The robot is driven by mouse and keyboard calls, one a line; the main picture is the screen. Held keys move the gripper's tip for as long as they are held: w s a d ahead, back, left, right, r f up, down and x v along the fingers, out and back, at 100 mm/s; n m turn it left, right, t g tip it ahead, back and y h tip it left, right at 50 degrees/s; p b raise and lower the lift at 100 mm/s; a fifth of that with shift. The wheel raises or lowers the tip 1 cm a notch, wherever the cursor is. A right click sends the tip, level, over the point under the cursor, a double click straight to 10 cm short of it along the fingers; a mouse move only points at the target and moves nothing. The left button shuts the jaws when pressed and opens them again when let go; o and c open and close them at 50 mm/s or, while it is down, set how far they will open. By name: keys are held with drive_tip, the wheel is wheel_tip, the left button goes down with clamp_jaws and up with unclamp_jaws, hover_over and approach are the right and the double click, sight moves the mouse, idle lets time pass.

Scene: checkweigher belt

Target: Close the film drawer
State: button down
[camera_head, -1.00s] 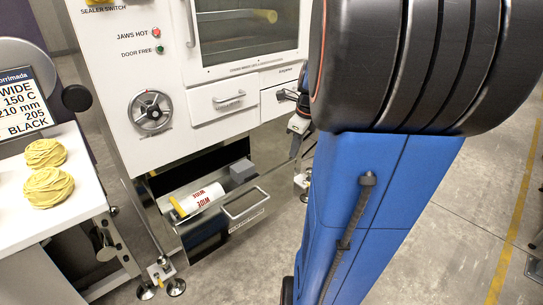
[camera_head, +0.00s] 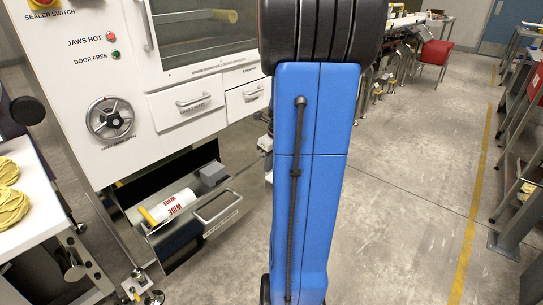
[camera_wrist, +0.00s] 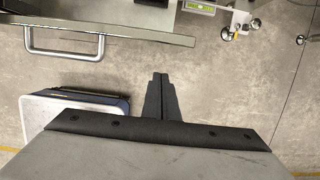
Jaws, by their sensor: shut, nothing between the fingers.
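The film drawer (camera_head: 238,212) is the low steel drawer of the machine, and it stands pulled out. It holds a white roll marked WIDE (camera_head: 172,205) with a yellow end, and a grey block (camera_head: 213,174). Its bar handle (camera_head: 218,206) is on the front. In the wrist view the steel drawer front (camera_wrist: 130,30) crosses the top left, with its handle (camera_wrist: 65,52) at the left. My gripper (camera_wrist: 160,76) is shut and empty, in front of the drawer's right part and right of the handle, apart from both. In the head view my arm hides it.
Two white drawers (camera_head: 187,112) (camera_head: 248,96) above are shut. A handwheel (camera_head: 110,120) is on the machine's front. A white table (camera_head: 35,205) with yellow nests stands at left.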

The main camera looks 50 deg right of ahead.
sight(260, 160)
drive_tip(key=shift+w+f, duration=0.1)
drive_tip(key=shift+w, duration=1.95)
drive_tip(key=shift+w, duration=0.25)
drive_tip(key=w, duration=1.7)
drive_tip(key=shift+w, duration=0.4)
